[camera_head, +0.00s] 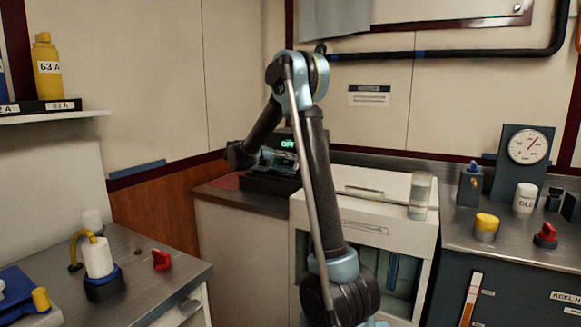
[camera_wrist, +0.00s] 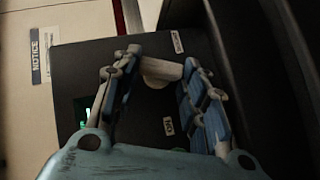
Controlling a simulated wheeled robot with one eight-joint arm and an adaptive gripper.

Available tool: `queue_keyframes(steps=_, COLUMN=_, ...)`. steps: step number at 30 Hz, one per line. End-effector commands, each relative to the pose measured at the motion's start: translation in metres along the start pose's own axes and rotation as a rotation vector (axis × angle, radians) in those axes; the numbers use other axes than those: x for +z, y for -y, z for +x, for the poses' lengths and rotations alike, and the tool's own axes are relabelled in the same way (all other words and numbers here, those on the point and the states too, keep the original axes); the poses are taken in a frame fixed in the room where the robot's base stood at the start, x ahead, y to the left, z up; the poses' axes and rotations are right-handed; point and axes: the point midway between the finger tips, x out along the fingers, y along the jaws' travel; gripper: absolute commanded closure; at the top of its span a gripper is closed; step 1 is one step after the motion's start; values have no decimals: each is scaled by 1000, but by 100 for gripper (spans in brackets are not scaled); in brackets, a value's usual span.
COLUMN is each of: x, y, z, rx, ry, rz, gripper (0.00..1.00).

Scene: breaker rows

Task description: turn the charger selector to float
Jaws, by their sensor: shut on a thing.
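The charger is a dark box (camera_head: 262,184) on the counter at the back, with a green display (camera_head: 288,143) that appears to read OFF. In the wrist view its dark face (camera_wrist: 75,65) carries a pale selector knob (camera_wrist: 158,72). One small label (camera_wrist: 177,42) lies beyond the knob, too small to read surely; another (camera_wrist: 168,126), on the near side, seems to read ON. My gripper (camera_wrist: 161,66) is shut on the knob, one finger on each side. In the head view my gripper (camera_head: 276,160) is in front of the box and hides the knob.
A white cabinet (camera_head: 385,222) with a clear jar (camera_head: 420,195) on top stands right of the charger. A gauge (camera_head: 528,146) and a red knob (camera_head: 546,235) are further right. A bench (camera_head: 135,262) with a white bottle (camera_head: 98,257) is at left.

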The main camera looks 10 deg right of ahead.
Motion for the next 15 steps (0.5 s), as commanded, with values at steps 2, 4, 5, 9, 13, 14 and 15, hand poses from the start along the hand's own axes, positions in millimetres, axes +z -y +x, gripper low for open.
queue_keyframes(steps=2, x=-2, y=2, z=-2, rx=-1, ry=-5, rz=-6, gripper=84)
queue_keyframes(steps=4, x=-1, y=2, z=-2, rx=1, ry=-5, rz=-8, gripper=84)
queue_keyframes(steps=5, x=-1, y=2, z=-2, rx=1, ry=-5, rz=-9, gripper=84)
queue_keyframes(steps=9, x=-1, y=3, z=-2, rx=1, ry=-5, rz=-9, gripper=84)
queue_keyframes(steps=13, x=-1, y=3, z=-2, rx=0, ry=-5, rz=-8, gripper=84)
queue_keyframes(steps=14, x=-1, y=3, z=-2, rx=0, ry=-5, rz=-8, gripper=56)
queue_keyframes(steps=15, x=-1, y=3, z=-2, rx=1, ry=-5, rz=-8, gripper=47)
